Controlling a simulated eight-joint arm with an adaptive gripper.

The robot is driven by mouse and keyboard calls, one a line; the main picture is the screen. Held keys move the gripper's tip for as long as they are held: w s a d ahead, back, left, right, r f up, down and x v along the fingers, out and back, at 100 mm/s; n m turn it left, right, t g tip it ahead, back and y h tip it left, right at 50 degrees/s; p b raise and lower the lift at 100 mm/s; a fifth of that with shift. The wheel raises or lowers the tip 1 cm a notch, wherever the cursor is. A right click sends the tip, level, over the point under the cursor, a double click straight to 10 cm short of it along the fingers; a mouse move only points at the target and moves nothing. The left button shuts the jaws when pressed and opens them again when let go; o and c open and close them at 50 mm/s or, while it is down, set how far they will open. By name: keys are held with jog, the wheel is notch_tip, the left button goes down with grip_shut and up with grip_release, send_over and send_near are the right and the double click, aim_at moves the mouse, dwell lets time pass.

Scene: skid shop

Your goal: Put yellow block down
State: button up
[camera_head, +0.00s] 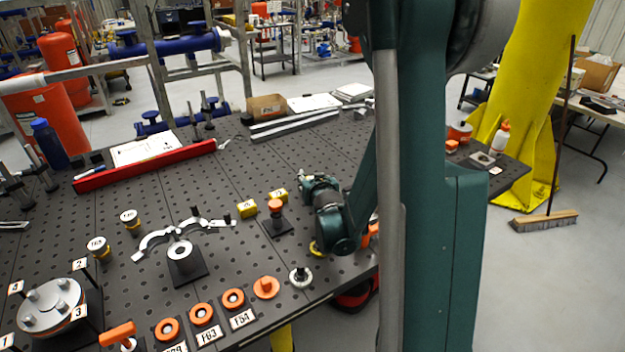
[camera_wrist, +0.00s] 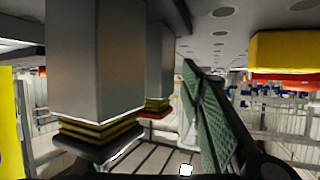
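In the wrist view, whose picture is upside down, a yellow block (camera_wrist: 287,50) is against the table surface at the upper right. Green ribbed finger parts (camera_wrist: 207,112) show near the middle, apart from that block. No yellow block shows between the fingers. The finger opening is unclear.
An orange-topped post (camera_head: 276,208) stands just left of my gripper. A metal fixture with curved arms (camera_head: 180,250) is farther left. Orange round parts (camera_head: 265,288) line the front edge. Large grey blocks (camera_wrist: 95,60) fill the wrist view's left. Bare table lies behind the yellow blocks.

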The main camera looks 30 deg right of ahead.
jog(key=shift+r+p, duration=0.65)
jog(key=p+v, duration=0.1)
jog(key=v, duration=1)
jog(key=shift+s, duration=0.4)
jog(key=shift+a+r, duration=0.15)
jog(key=s+a+r+n+g+y, duration=0.2)
jog(key=s+a+r, duration=0.2)
jog(key=s+a, duration=0.8)
jog(key=s+a+r+n+g+y, duration=0.2)
jog(key=s+a+r, duration=0.3)
jog(key=s+a, duration=0.7)
jog(key=shift+s+r+n+g+y, duration=0.3)
jog(key=shift+s+r+g+y, duration=0.05)
jog(key=shift+g+y, duration=0.4)
dwell(2.5)
